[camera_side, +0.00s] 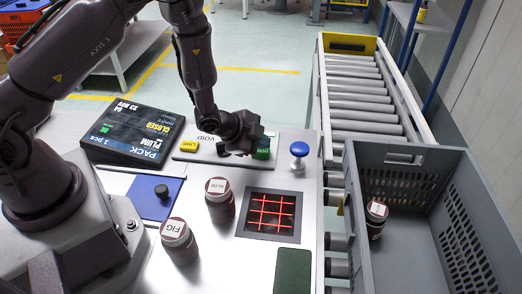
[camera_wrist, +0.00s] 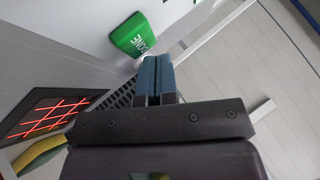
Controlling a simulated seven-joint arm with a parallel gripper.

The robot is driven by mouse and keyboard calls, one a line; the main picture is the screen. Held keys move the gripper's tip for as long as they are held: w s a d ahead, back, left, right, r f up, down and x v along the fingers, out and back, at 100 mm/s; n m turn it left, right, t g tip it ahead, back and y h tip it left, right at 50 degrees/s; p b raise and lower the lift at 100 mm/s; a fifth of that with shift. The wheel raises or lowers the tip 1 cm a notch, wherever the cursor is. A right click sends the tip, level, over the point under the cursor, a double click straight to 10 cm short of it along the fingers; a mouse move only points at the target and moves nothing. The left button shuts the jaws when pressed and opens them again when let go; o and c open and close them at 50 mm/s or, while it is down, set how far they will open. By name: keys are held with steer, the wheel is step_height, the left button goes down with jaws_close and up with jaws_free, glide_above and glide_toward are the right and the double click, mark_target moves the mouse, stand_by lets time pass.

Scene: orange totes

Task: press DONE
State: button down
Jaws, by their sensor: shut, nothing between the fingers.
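The green DONE button (camera_wrist: 133,35) shows in the wrist view, above and left of my fingertips, with its lettering readable. In the side view the green button (camera_side: 262,151) sits at the right end of a pale control panel (camera_side: 205,157), partly hidden by my gripper. My gripper (camera_side: 247,146) is over the right part of that panel. In the wrist view my gripper (camera_wrist: 157,76) is shut with its blue fingertips together and nothing between them. A gap shows there between fingertips and button; whether they touch cannot be told from the side view.
A display (camera_side: 132,133) reads PACK PLUM and CLOSED. Jars marked FIG (camera_side: 179,242) and SLOE (camera_side: 219,200) stand near a red-lit grid (camera_side: 270,214). A blue-topped knob (camera_side: 299,152) is right of the panel. A grey crate (camera_side: 412,157) holds one jar (camera_side: 376,217) beside rollers (camera_side: 358,98).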

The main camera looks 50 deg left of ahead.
mark_target(261, 153)
steer(key=shift+r, duration=0.25)
steer(key=shift+r, duration=2.55)
